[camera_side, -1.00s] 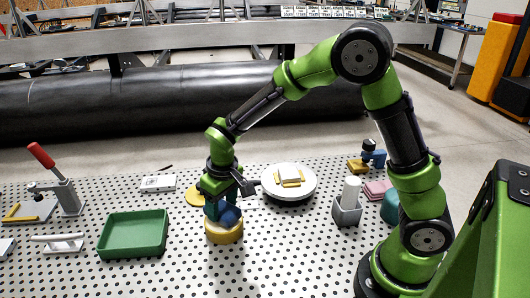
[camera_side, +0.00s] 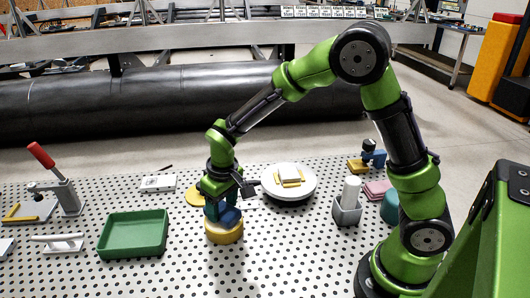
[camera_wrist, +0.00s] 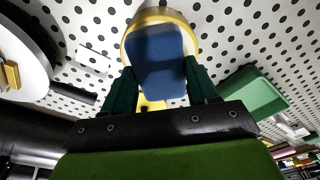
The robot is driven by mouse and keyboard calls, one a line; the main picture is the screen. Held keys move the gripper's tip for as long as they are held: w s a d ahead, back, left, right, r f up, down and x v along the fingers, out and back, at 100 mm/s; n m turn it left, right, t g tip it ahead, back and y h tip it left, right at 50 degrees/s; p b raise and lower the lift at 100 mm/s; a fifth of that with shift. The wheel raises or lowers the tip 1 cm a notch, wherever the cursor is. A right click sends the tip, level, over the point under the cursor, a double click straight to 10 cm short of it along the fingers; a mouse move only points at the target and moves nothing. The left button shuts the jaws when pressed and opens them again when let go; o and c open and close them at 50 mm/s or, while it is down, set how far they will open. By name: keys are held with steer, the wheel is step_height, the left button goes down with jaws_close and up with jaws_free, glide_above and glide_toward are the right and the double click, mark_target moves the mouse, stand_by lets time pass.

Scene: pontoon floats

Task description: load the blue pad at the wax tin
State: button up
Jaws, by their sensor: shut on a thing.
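My gripper (camera_side: 222,206) is over the round yellow tin (camera_side: 224,234), which I take to be the wax tin, its lower side and rim showing. The gripper is shut on the blue pad (camera_side: 230,217), which is at the tin's mouth. In the wrist view the blue pad (camera_wrist: 157,62) sits between my green fingers (camera_wrist: 158,88), its face flat over the pale inside of the yellow tin (camera_wrist: 183,19). Whether the pad touches the wax I cannot tell. A flat yellow disc (camera_side: 194,196) lies behind the gripper, perhaps the tin's lid.
A round white turntable (camera_side: 273,190) with a yellow-edged block (camera_side: 290,176) stands to the right behind. A green tray (camera_side: 133,234) is at the left. A grey holder with a white cylinder (camera_side: 348,205) stands at right. The board in front of the tin is clear.

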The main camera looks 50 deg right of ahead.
mark_target(223, 209)
steer(key=shift+f, duration=0.55)
stand_by(0.9)
steer(key=shift+r, duration=0.15)
steer(key=shift+r, duration=3.5)
